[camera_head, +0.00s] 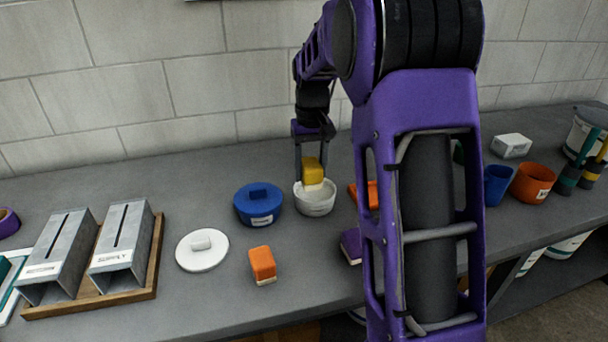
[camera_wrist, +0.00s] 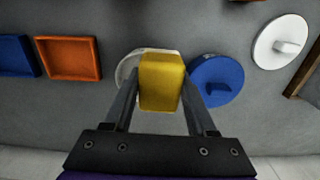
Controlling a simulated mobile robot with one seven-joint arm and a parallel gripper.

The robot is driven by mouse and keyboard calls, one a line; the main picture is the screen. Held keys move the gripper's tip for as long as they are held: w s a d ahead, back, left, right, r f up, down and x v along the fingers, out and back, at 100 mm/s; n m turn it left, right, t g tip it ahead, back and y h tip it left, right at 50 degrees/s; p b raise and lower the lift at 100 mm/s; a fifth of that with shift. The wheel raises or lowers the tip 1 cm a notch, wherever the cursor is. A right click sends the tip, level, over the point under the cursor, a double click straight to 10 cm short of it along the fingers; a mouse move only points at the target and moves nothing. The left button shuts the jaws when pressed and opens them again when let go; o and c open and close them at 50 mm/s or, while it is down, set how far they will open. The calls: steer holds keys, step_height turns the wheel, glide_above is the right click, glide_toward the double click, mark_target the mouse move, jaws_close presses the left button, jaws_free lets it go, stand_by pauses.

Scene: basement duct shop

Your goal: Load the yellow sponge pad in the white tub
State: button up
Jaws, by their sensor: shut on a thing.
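The yellow sponge pad (camera_head: 313,170) has a pale lower layer and is held upright between the fingers of my gripper (camera_head: 311,165). In the wrist view the sponge pad (camera_wrist: 161,82) fills the space between the fingertips of my gripper (camera_wrist: 160,88). The white tub (camera_head: 315,203) is open and stands on the bench directly below the sponge, whose lower end is at the tub's mouth. In the wrist view the sponge hides much of the tub (camera_wrist: 128,66). I cannot tell whether the sponge touches the tub's bottom.
A blue lidded tub (camera_head: 258,205) stands close left of the white tub. A white lid (camera_head: 202,250) and an orange sponge (camera_head: 263,264) lie nearer the front. An orange tray (camera_head: 363,194) is at the right, partly behind my arm. Metal ducts (camera_head: 122,245) stand far left.

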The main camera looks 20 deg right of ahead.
steer(key=shift+w+d+f+b, duration=0.2)
steer(key=shift+w+d+f, duration=0.3)
steer(key=shift+w+f, duration=0.55)
steer(key=shift+w+d+f+b, duration=0.2)
steer(key=shift+w+d+f, duration=0.25)
steer(key=shift+w+f, duration=0.55)
steer(key=shift+w+d+f+b, duration=0.2)
steer(key=shift+w+d+f, duration=0.4)
steer(key=shift+f, duration=0.75)
steer(key=shift+a+f, duration=0.1)
steer(key=shift+f, duration=0.5)
steer(key=shift+r+p, duration=1.7)
steer(key=shift+r, duration=1.9)
